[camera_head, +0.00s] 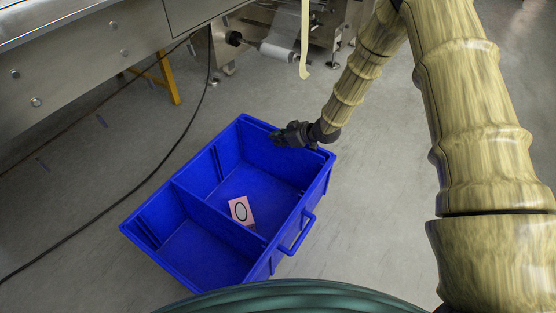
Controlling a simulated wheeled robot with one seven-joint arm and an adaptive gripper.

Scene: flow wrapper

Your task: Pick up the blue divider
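The blue divider (203,208) stands upright across the inside of a blue crate (145,245) on the floor and parts it into two compartments. It has the same blue as the crate walls. My gripper (277,139) is dark and small in view. It is over the crate's far right rim, apart from the divider, with its fingers pointing left. Whether its fingers are open or shut is too small to tell. I see nothing held in it.
A pink card with a dark oval (241,211) is in the far compartment, close to the divider. The crate has a blue side handle (298,236). A dark cable (131,190) runs along the floor at left. Metal machinery (85,65) stands behind. Floor right of the crate is clear.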

